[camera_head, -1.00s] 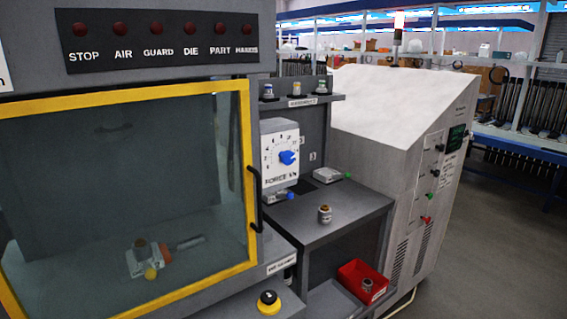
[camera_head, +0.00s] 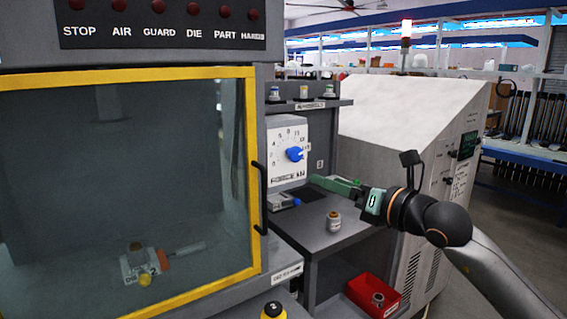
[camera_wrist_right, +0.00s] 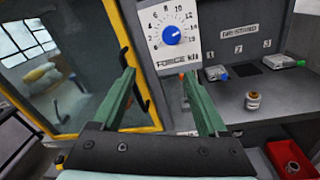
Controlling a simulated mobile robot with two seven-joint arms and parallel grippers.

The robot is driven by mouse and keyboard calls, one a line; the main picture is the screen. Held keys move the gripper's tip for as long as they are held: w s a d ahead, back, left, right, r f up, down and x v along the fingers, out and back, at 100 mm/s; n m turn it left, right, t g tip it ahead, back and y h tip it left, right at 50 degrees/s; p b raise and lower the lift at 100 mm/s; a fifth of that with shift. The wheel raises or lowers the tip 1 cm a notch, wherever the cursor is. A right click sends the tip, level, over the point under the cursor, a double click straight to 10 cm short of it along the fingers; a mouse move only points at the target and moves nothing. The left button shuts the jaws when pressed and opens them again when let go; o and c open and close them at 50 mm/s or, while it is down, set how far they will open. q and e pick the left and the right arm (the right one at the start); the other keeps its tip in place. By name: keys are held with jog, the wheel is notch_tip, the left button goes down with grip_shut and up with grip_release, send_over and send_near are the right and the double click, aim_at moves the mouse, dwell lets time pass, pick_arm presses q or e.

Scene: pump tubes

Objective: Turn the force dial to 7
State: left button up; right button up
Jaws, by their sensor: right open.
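The force dial is a blue knob (camera_head: 295,154) on a white numbered panel marked FORCE kN (camera_head: 275,136). In the right wrist view the knob (camera_wrist_right: 173,35) shows at top centre, and its pointer looks turned to the upper right; the exact number is too small to read. My right gripper (camera_head: 315,181) comes in from the right, its green fingers below and right of the dial, apart from it. In the wrist view its fingers (camera_wrist_right: 159,73) are spread and empty, below the panel. My left gripper is not in view.
A yellow-framed glass door (camera_head: 251,180) with a black handle (camera_head: 261,199) stands left of the dial. A grey shelf (camera_head: 312,222) below carries a small brown-and-white jar (camera_head: 334,221). A red bin (camera_head: 373,297) sits lower right. Small fittings stand on a ledge (camera_head: 322,104) above.

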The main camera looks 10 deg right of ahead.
aim_at(298, 154)
jog(key=shift+t+h, duration=0.3)
jog(key=shift+h, duration=0.3)
jog(key=w+p, duration=0.1)
jog(key=w, duration=0.2)
jog(key=w+a+r+p, duration=0.1)
jog(key=w, duration=0.3)
jog(key=w+a+r+p, duration=0.1)
jog(key=w, duration=0.3)
jog(key=shift+a+r+p, duration=0.1)
jog(key=shift+r+p, duration=0.05)
jog(key=shift+p, duration=0.15)
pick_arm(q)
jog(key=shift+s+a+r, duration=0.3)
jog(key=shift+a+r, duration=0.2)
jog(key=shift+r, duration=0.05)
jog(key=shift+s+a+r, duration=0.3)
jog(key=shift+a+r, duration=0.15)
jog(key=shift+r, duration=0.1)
pick_arm(e)
jog(key=shift+w+a, duration=0.25)
jog(key=shift+w, duration=0.4)
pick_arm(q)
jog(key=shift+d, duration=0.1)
pick_arm(e)
grip_shut()
